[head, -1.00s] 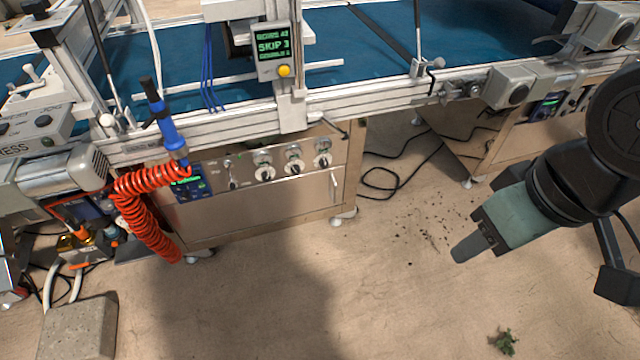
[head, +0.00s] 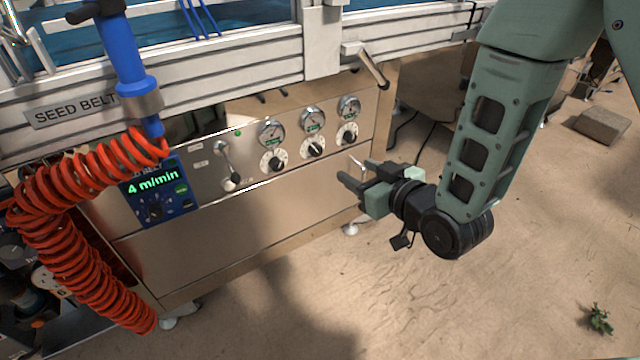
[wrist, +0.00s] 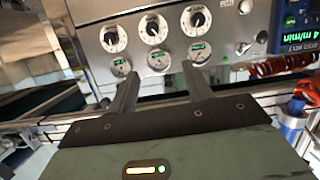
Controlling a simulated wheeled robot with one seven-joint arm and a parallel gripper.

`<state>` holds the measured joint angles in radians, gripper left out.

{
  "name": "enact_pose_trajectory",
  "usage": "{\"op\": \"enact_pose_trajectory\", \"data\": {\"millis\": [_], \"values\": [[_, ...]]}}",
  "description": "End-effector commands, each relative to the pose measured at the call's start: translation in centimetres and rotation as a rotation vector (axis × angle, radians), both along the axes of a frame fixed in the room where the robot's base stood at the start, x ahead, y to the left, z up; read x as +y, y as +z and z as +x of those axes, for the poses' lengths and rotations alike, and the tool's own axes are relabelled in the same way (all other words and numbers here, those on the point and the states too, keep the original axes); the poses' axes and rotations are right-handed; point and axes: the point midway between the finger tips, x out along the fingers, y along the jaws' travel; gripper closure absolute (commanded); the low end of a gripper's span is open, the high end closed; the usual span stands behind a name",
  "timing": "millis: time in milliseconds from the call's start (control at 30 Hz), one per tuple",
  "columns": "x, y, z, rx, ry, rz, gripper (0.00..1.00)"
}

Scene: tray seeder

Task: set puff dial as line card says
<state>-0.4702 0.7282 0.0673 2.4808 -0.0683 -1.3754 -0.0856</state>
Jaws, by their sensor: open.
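Three black-knobbed dials with white scale faces sit in a row on the steel panel: left dial (head: 274,161), middle dial (head: 313,147) and right dial (head: 347,134). A round gauge with a green band is above each. Their labels are too small to read, so I cannot tell which is the puff dial. In the wrist view the row is upside down, with the middle dial (wrist: 153,28) beyond the finger gap. My gripper (head: 352,172) is open and empty, in front of the panel, below and right of the dials, apart from them. No line card is readable now.
A lever switch (head: 229,166) and a blue belt display (head: 158,190) reading 4 m/min are left of the dials. A red coiled hose (head: 70,220) hangs at the left. A bar handle (head: 372,68) juts out above the right dial.

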Motion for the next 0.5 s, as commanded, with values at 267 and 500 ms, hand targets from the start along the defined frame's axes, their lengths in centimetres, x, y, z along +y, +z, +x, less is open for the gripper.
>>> {"op": "enact_pose_trajectory", "data": {"millis": [267,500], "values": [[-1.1,-7.0,0.2,-0.193,-0.002,0.091,0.50],[-1.0,-7.3,0.7,-0.241,-0.002,0.113,0.50]]}}
